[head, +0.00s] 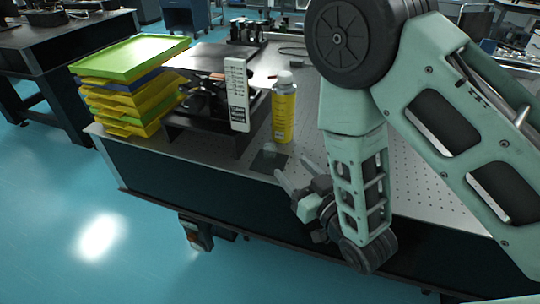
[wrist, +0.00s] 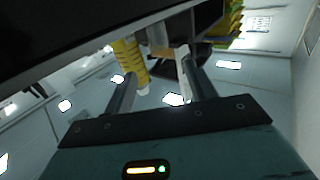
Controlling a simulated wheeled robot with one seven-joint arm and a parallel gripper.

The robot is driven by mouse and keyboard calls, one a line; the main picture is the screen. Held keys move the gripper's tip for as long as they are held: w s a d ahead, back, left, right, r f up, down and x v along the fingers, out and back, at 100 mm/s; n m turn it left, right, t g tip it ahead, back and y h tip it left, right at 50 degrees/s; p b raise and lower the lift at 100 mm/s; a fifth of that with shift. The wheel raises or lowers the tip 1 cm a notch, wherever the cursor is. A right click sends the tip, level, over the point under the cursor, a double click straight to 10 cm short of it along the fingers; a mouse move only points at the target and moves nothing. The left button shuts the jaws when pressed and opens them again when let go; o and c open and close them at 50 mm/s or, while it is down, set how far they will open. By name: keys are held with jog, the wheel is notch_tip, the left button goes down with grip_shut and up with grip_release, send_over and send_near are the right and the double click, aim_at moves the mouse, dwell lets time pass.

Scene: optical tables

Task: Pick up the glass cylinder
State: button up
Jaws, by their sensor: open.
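My gripper (head: 291,171) is open at the near edge of the perforated table, with its fingers pointing up and left over the tabletop. In the wrist view my gripper (wrist: 160,70) shows two spread fingers with no object clearly held between them. I cannot clearly make out the glass cylinder. A faint clear shape may stand at the small dark square patch (head: 270,160) just beyond the fingertips, but I cannot tell. A yellow bottle (head: 284,115) with a pale cap stands behind that patch. The yellow bottle also shows in the wrist view (wrist: 128,57), beside one finger.
A white remote-like panel (head: 237,95) stands upright left of the bottle, against a dark raised stand (head: 190,125). Stacked yellow and green trays (head: 130,60) sit at the table's left corner. The perforated tabletop (head: 308,125) is bare right of the bottle, partly hidden by my arm.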

aim_at(269, 146)
jog(key=shift+w+a+f+b, duration=0.4)
jog(key=shift+w+a+b, duration=0.25)
jog(key=shift+b, duration=2)
jog(key=shift+w+b, duration=0.15)
jog(key=shift+b, duration=0.45)
jog(key=b, duration=0.4)
jog(key=shift+w, duration=0.2)
jog(key=shift+w+a+r+p, duration=0.2)
jog(key=shift+w+a, duration=0.15)
jog(key=shift+w, duration=0.15)
jog(key=shift+w+a+r+p, duration=0.15)
jog(key=shift+w+a, duration=0.15)
jog(key=shift+w, duration=0.15)
jog(key=shift+x, duration=3.2)
jog(key=c, duration=1.1)
